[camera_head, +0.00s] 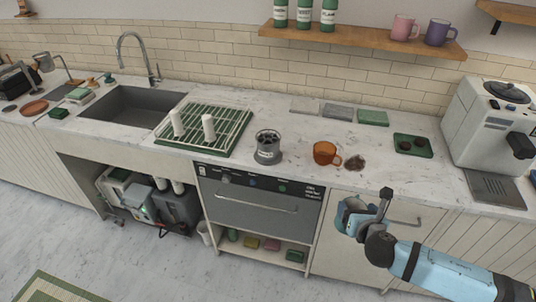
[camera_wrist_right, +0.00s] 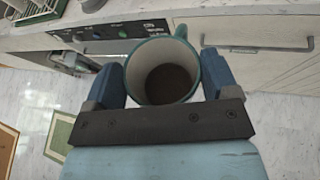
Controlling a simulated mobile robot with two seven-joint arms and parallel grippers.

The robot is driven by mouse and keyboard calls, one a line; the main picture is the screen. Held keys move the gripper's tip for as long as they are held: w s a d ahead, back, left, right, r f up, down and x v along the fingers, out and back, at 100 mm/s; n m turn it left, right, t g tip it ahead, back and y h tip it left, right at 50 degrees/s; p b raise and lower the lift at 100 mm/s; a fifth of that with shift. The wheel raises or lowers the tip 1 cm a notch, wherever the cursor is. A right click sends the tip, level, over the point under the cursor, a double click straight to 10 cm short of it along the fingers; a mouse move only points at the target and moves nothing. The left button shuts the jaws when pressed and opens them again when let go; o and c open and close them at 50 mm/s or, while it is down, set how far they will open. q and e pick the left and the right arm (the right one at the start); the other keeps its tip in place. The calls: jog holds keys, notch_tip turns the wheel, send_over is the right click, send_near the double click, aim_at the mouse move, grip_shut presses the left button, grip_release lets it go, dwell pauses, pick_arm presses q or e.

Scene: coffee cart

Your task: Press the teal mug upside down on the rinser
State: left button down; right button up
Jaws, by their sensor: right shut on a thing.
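The teal mug (camera_head: 345,221) is held in front of the counter's front edge, below counter height, by my right gripper (camera_head: 367,213). In the right wrist view the mug (camera_wrist_right: 188,38) has a teal rim, a pale inside and a dark brown bottom, with its mouth facing the camera. The right gripper (camera_wrist_right: 163,84) has one blue finger on each side of the mug. I cannot tell for certain which thing is the rinser. My left gripper is not in view.
An orange mug (camera_head: 326,153) stands beside a brown spill (camera_head: 355,162). A green drying rack (camera_head: 232,143) holds two white upright objects, next to the sink (camera_head: 128,108). A green tray (camera_head: 402,154) and a coffee machine (camera_head: 488,130) are at right. The counter's front middle is partly clear.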

jog(key=m+y+b, duration=0.2)
jog(key=shift+d+f+m, duration=0.1)
jog(key=shift+f+m, duration=0.2)
jog(key=shift+f, duration=0.05)
jog(key=shift+r+m, duration=0.15)
jog(key=shift+m, duration=0.15)
jog(key=shift+r+y, duration=0.15)
jog(key=shift+y, duration=0.15)
jog(key=shift+r, duration=0.1)
jog(key=shift+b, duration=0.3)
jog(key=m+b, duration=0.1)
jog(key=m+y+b, duration=0.1)
jog(key=b, duration=0.1)
jog(key=m+t+y+b, duration=0.1)
jog(key=m+b, duration=0.1)
jog(key=shift+f, duration=0.3)
jog(key=shift+r+m+b, duration=0.15)
jog(key=shift+m+b, duration=0.15)
jog(key=shift+r, duration=0.15)
